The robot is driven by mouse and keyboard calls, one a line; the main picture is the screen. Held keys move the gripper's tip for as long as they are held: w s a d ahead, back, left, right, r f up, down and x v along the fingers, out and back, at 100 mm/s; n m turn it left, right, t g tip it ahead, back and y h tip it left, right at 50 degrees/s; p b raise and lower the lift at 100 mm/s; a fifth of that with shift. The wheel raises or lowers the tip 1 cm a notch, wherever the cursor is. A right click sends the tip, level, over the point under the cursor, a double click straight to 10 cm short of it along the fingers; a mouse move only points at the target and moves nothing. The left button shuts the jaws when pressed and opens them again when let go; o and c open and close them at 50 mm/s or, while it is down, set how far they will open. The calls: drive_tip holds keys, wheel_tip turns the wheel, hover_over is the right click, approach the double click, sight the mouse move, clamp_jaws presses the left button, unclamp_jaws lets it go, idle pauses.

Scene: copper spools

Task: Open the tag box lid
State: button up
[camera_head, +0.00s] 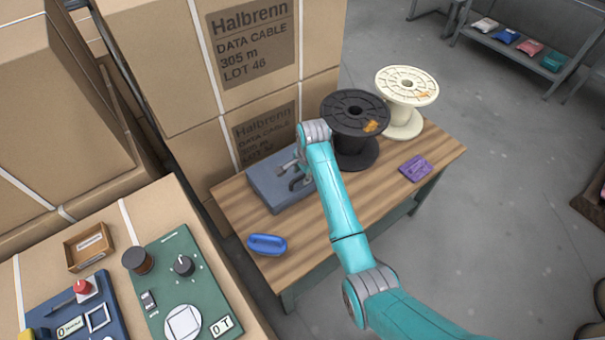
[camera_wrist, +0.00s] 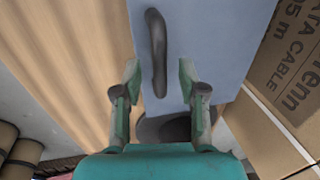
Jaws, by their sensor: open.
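The tag box (camera_head: 268,192) is a flat blue-grey box at the back left of the wooden table. Its lid (camera_wrist: 210,35) fills the upper middle of the wrist view and looks shut. A dark, bar-like handle (camera_wrist: 157,50) lies along the lid. My gripper (camera_head: 297,174) is over the box in the head view and hides part of it. In the wrist view my gripper (camera_wrist: 159,78) is open, with one fingertip on each side of the handle's lower end. Both fingers look apart from the handle; their height above the lid is hard to tell.
A black spool (camera_head: 352,120) stands close right of the box, a cream spool (camera_head: 405,95) beyond it. A blue oval thing (camera_head: 267,244) and a purple thing (camera_head: 415,168) lie on the table (camera_head: 375,200). Cable cartons (camera_head: 180,60) stand right behind the box.

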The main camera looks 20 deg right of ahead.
drive_tip(key=shift+f, duration=0.3)
clamp_jaws()
drive_tip(key=shift+w+r, duration=0.1)
drive_tip(key=shift+r, duration=0.05)
